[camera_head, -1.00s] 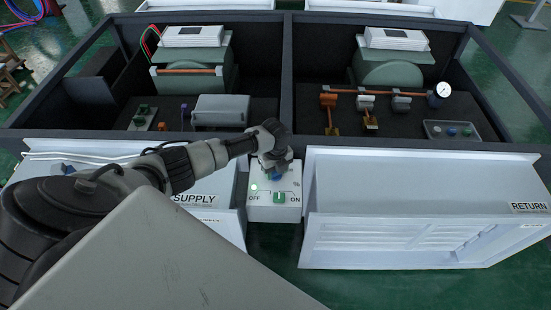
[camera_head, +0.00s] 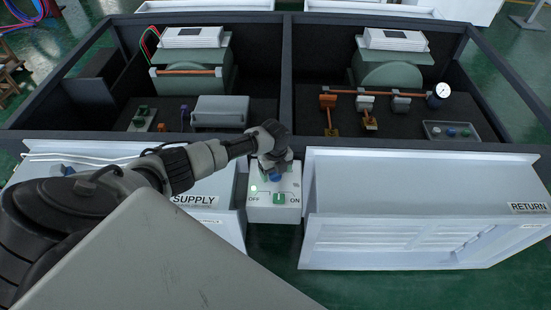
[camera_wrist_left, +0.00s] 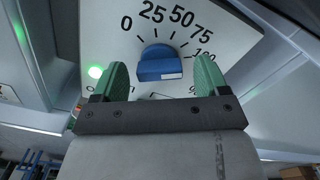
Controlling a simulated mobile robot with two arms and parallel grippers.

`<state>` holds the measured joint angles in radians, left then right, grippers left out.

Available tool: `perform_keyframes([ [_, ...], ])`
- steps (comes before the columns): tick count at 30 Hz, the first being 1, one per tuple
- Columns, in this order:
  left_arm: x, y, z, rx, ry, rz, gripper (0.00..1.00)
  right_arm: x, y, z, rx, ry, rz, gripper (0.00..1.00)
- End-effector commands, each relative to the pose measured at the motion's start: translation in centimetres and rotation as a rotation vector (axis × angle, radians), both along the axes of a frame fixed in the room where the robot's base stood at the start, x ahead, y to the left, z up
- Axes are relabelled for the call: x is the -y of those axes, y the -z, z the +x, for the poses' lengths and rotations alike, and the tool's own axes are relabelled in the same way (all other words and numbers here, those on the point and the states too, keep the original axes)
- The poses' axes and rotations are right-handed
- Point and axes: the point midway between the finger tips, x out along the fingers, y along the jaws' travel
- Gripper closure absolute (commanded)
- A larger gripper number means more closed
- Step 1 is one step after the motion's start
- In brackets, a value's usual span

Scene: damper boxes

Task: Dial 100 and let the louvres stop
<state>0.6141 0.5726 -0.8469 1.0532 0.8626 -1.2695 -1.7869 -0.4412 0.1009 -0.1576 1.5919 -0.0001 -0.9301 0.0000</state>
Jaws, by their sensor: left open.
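I cannot tell where the knob points. My left gripper (camera_wrist_left: 162,78) is open, with its green fingers apart on either side of the knob, not visibly touching it. In the head view the gripper (camera_head: 277,168) is over the control box. Slats show on the RETURN box (camera_head: 385,225). My right gripper is not in view.
The SUPPLY box (camera_head: 225,222) is left of the control box, partly hidden by my arm. Behind stands a dark divided frame (camera_head: 288,75) holding fans, pipes and a gauge (camera_head: 442,90). Green floor shows in front.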

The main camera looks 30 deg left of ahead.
Motion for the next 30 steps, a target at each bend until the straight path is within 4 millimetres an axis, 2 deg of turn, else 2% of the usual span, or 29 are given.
perform_keyframes([
  [2, 0.0, -0.6, 0.0, 0.001, 0.0, 0.0, 0.26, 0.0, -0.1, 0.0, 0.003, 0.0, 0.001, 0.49],
  [5, 0.0, -1.8, 0.0, 0.001, 0.001, 0.0, 0.26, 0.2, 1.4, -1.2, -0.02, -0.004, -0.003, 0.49],
  [12, -0.1, -6.7, 0.1, 0.004, 0.002, 0.0, 0.26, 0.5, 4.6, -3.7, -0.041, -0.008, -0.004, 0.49],
  [18, 0.0, -9.7, 0.1, 0.003, 0.002, -0.001, 0.26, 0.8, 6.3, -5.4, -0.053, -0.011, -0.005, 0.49],
  [23, 0.0, -10.7, 0.1, 0.002, 0.001, -0.001, 0.26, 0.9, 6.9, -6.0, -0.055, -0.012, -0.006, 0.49],
  [30, 0.0, -10.8, 0.0, 0.0, 0.0, -0.001, 0.26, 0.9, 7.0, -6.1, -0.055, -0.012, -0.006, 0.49],
])
